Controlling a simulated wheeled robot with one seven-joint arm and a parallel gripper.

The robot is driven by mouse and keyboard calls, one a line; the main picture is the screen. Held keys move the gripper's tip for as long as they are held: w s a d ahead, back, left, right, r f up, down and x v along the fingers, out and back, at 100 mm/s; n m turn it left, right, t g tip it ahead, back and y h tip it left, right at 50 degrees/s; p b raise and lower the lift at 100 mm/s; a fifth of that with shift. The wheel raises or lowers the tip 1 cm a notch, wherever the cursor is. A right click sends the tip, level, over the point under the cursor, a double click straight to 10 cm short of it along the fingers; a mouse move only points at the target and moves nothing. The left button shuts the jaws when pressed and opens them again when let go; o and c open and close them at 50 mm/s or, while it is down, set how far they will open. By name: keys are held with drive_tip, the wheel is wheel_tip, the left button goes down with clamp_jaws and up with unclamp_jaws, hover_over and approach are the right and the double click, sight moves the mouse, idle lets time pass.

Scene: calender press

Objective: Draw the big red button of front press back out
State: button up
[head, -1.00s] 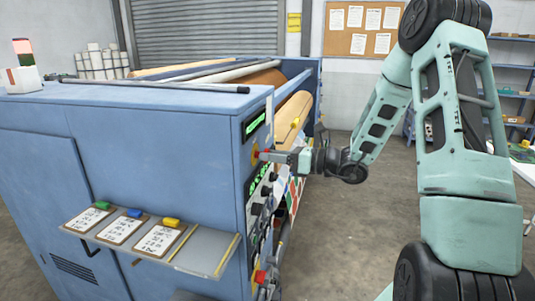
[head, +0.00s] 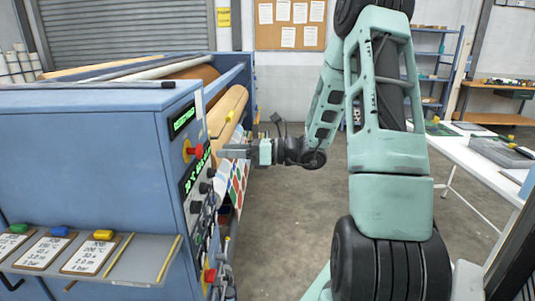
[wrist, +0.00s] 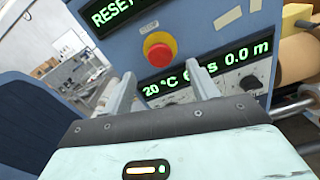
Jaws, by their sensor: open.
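The big red button (head: 194,151) sits on a yellow collar on the blue press's narrow control face, below the upper green display.
A display (wrist: 205,68) with green digits and several black knobs lie below the button. A second red button (head: 209,275) is lower on the panel. A shelf (head: 140,262) with cards juts from the press. Open floor (head: 290,215) lies to the right, before a white table (head: 465,150).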

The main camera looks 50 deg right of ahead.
drive_tip(key=b+v, duration=0.1)
drive_tip(key=v, duration=1)
